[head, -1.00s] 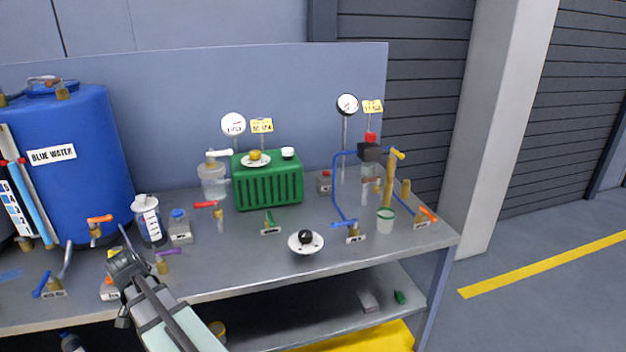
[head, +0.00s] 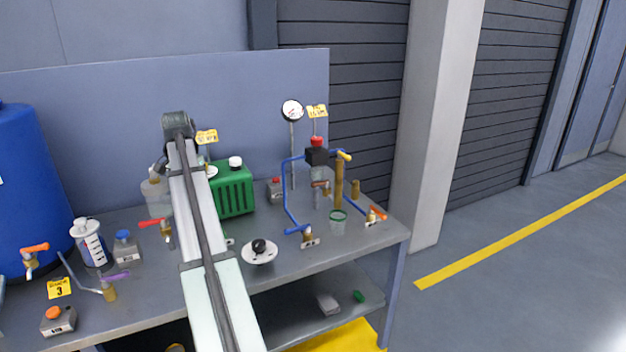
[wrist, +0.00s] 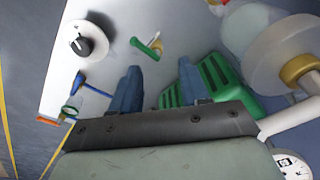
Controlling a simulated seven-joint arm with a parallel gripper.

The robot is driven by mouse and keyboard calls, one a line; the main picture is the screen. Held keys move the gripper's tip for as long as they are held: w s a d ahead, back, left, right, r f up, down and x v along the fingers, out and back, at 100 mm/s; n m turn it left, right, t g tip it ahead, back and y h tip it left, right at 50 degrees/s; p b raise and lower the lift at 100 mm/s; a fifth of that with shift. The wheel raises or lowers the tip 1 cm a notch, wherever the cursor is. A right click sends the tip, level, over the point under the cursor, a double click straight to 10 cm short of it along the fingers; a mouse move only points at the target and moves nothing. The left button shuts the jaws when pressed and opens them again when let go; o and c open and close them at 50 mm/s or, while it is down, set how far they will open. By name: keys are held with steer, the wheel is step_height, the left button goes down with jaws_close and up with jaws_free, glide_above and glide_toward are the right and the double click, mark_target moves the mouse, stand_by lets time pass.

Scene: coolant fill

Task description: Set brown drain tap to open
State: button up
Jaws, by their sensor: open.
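The brown-handled tap (head: 320,184) stands at the back right of the bench in the head view, beside a tan upright post and behind the green-rimmed cup (head: 338,222). Its handle looks roughly level; its exact setting is too small to tell. I cannot pick it out in the wrist view. My gripper (wrist: 158,84) is open and empty in the wrist view, with both dark blue fingers apart. In the head view my arm rises over the bench left of the tap, and its fingers are hidden.
A green ribbed tank (head: 235,190) stands between my arm and the tap. A black knob dial (head: 259,248) and an orange tap (head: 377,212) are nearer the front.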

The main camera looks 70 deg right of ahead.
steer(key=s+d+r+m+g, duration=0.15)
steer(key=s+d, duration=0.25)
steer(key=d, duration=0.4)
steer(key=s+d+r+m, duration=0.1)
steer(key=s+d+m, duration=0.25)
steer(key=d, duration=0.45)
steer(key=m+g, duration=0.3)
steer(key=m, duration=0.2)
glide_toward(320, 185)
steer(key=shift+h, duration=0.3)
steer(key=x, duration=0.4)
steer(key=w+x, duration=0.1)
steer(key=x, duration=0.2)
steer(key=shift+f, duration=0.2)
jaws_close()
